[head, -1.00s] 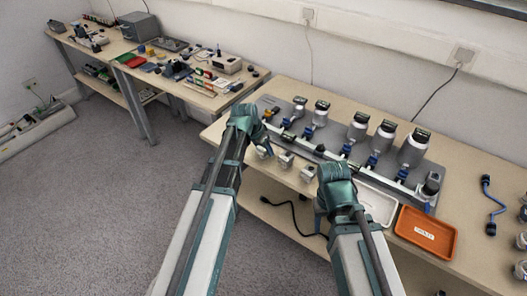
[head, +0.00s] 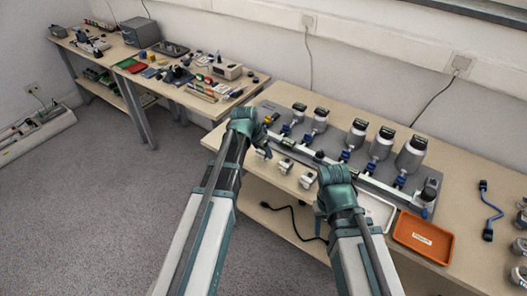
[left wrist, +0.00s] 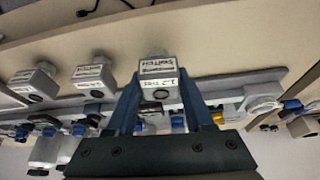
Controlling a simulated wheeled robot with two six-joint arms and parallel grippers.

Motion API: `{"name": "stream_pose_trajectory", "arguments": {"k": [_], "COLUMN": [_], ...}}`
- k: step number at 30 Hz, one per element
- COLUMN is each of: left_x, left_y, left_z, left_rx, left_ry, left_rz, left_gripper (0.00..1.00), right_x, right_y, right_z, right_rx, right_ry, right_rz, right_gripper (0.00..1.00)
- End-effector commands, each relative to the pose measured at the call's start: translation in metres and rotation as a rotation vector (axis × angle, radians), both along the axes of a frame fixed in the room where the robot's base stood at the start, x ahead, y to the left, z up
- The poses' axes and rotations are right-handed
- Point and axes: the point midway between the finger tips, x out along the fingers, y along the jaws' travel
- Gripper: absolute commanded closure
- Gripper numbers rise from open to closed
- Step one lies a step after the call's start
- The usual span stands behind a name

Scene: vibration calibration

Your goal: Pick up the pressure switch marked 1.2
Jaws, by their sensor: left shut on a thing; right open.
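The pressure switch marked 1.2 (left wrist: 158,88) is a small white block with a printed label, between the two fingers of my left gripper (left wrist: 160,100) in the left wrist view. My left gripper (head: 264,147) is shut on it at the front left of the bench in the head view, where the switch is small and partly hidden. I cannot tell how far it is above the bench top. Two similar switches stand beside it: a middle one (head: 285,165) and a right one (head: 307,180). My right gripper (head: 320,212) is open, low at the bench's front edge.
A grey plate (head: 330,143) with a pipe, blue valves and several silver canisters (head: 381,143) stands just behind the switches. A white tray (head: 377,212) and an orange tray (head: 423,237) lie to the right. A black cable (head: 293,212) lies on the lower shelf.

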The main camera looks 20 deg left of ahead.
Motion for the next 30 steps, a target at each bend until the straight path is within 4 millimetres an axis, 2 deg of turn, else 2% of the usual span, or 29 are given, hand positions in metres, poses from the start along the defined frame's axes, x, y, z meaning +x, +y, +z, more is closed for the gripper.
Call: {"name": "stream_pose_trajectory", "arguments": {"k": [1, 4, 6, 18, 24, 30], "left_x": [0.000, 0.000, -0.021, -0.100, -0.125, -0.136], "left_y": [0.000, 0.000, -0.011, -0.057, -0.073, -0.081], "left_z": [0.013, 0.026, 0.020, 0.028, 0.031, 0.032], "left_rx": [0.000, 0.000, 0.000, -0.001, 0.001, 0.000], "left_ry": [0.000, 0.000, 0.000, -0.001, 0.000, 0.000], "left_rz": [0.000, 0.000, -0.002, -0.002, -0.002, 0.000], "left_gripper": [1.00, 1.00, 1.00, 1.00, 1.00, 1.00], "right_x": [0.000, 0.000, 0.000, 0.000, 0.000, 0.000], "right_y": [0.000, 0.000, 0.000, 0.000, 0.000, 0.000], "right_z": [0.013, 0.026, 0.020, 0.028, 0.031, 0.032], "right_rx": [0.000, 0.000, 0.000, 0.000, 0.000, 0.000], "right_ry": [0.000, 0.000, 0.000, 0.000, 0.000, 0.000], "right_rz": [0.000, 0.000, 0.000, 0.000, 0.000, 0.000], "right_gripper": [0.50, 0.50, 0.50, 0.50, 0.50, 0.50]}}
